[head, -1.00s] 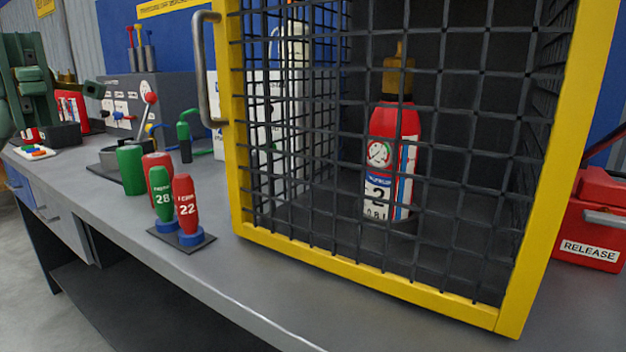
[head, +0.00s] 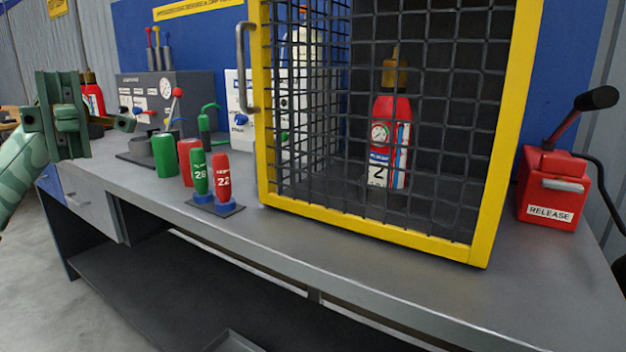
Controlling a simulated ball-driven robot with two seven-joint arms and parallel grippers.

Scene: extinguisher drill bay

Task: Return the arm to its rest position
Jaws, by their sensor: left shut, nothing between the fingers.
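My left gripper (head: 105,118) is at the far left of the head view, green, with its arm coming in from the left edge. It is shut and holds nothing. It shows above the bench's left end, apart from the cage and the small bottles. Part of a red extinguisher (head: 93,97) shows behind it. My right gripper is not in view.
A yellow-framed mesh cage (head: 365,222) with a red extinguisher (head: 391,125) inside stands on the grey bench (head: 330,245). Green and red bottles (head: 201,172) stand left of it. A red RELEASE box (head: 553,190) with a lever stands right. Floor at lower left is clear.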

